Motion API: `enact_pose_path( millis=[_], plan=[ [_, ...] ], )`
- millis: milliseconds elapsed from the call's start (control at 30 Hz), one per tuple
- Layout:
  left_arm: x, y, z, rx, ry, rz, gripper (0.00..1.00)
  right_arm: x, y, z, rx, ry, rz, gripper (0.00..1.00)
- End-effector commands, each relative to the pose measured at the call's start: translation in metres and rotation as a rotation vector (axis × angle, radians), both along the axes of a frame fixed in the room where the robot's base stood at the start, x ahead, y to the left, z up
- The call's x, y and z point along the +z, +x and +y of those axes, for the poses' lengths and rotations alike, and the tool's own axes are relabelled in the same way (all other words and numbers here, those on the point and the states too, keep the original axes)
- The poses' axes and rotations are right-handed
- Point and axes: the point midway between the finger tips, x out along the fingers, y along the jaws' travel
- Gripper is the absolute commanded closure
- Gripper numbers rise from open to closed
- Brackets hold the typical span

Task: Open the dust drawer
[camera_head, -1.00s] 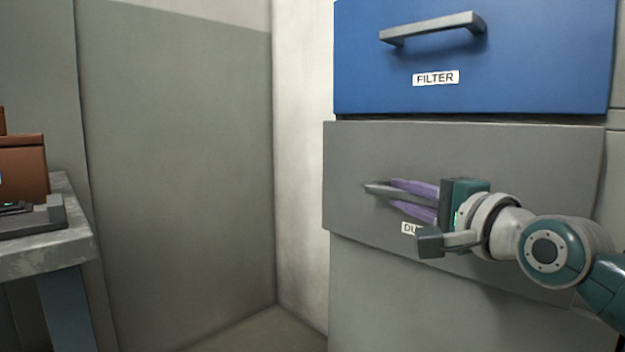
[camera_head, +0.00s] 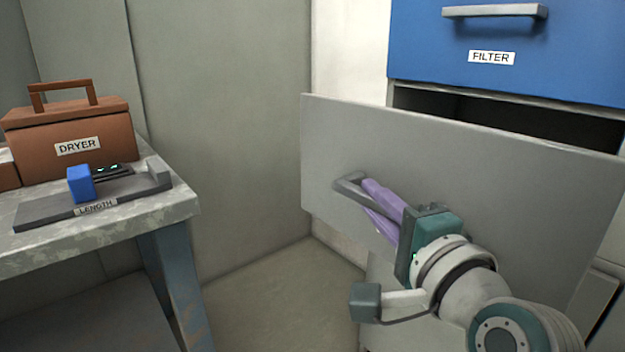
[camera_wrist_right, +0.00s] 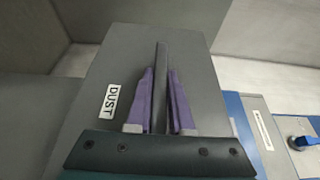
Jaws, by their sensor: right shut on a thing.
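The grey dust drawer (camera_head: 470,190) is pulled out below the blue filter drawer, with a dark gap behind its front panel. Its grey bar handle (camera_head: 349,187) is at the left of the panel in the head view. My right gripper (camera_head: 372,200) has its purple fingers shut on that handle. In the right wrist view the handle (camera_wrist_right: 161,75) runs between the two fingers, and the DUST label (camera_wrist_right: 110,103) is to their left. The label is hidden behind my gripper in the head view. My left gripper is not in view.
The blue filter drawer (camera_head: 520,50) above is shut. At left, a metal table (camera_head: 110,232) carries a brown box labelled DRYER (camera_head: 72,140) and a grey LENGTH gauge (camera_head: 130,190) with a blue block (camera_head: 80,183). Floor (camera_head: 280,295) between table and drawer is clear.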

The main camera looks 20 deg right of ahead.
Motion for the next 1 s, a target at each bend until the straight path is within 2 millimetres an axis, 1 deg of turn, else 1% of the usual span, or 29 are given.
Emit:
enact_pose_path(
  millis=[133, 467, 500, 700, 733, 1000],
  plan=[
    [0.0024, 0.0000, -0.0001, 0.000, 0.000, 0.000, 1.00, 0.0017, -0.0014, 0.0046, 0.001, -0.002, -0.004, 1.00],
    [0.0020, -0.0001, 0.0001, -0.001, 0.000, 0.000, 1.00, 0.0012, -0.0015, 0.0050, 0.001, -0.002, -0.004, 1.00],
    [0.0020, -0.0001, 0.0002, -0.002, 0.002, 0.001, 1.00, 0.0012, -0.0015, 0.0049, 0.001, -0.002, -0.003, 0.76],
    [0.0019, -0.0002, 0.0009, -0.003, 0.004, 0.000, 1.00, 0.0006, -0.0016, 0.0046, 0.001, -0.001, -0.002, 0.53],
    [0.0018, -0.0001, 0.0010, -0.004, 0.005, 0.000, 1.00, 0.0005, -0.0016, 0.0045, 0.001, -0.001, -0.002, 0.50],
    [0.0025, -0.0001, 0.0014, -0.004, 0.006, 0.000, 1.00, 0.0001, -0.0032, 0.0043, 0.000, -0.001, 0.000, 0.50]
  ],
)
